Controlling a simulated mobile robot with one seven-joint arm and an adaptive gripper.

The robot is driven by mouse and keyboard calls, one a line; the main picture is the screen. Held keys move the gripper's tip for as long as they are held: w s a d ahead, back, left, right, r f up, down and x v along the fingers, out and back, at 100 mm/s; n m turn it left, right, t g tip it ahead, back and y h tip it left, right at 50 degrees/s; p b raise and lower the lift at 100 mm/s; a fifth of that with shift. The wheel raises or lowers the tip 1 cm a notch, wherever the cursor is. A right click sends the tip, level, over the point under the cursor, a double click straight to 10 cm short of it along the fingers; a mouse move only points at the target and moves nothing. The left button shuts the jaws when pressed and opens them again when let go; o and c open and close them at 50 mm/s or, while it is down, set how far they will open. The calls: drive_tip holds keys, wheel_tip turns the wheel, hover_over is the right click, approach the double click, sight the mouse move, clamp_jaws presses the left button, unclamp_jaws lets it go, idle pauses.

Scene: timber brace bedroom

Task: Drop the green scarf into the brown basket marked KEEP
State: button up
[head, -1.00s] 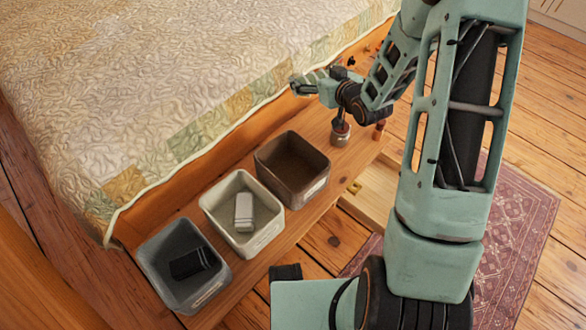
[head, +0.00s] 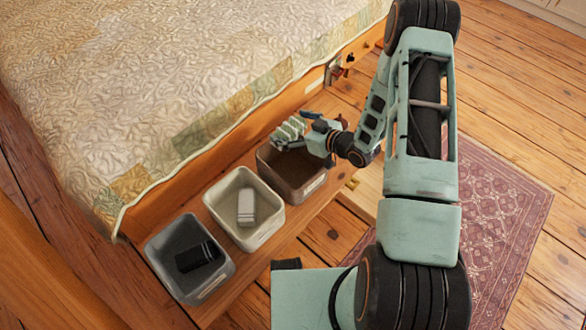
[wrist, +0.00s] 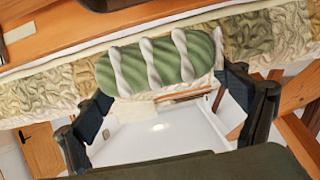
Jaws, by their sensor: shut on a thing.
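The green scarf (wrist: 190,62) is a rolled bundle with white twisted bands, seen across the top of the wrist view. My gripper (wrist: 160,92) is shut on it, with one dark finger on either side. In the head view the scarf (head: 287,134) shows small and pale at the end of my gripper (head: 297,138), above the far side of the brown basket (head: 299,190). The basket stands on the wooden bench. Its front label is too small to read. My gripper hides part of its opening, and the visible inside looks empty.
A white basket (head: 221,202) holding a pale item (head: 246,207) and a grey basket (head: 160,262) holding a dark item (head: 197,256) stand nearer on the bench (head: 272,256). The quilted bed (head: 180,70) borders the bench. Small items (head: 340,68) are at the bench's far end.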

wheel_tip(320, 180, down, 5)
drive_tip(key=b, duration=0.3)
drive_tip(key=o, duration=1)
drive_tip(key=shift+d, duration=0.1)
drive_tip(key=v, duration=1.2)
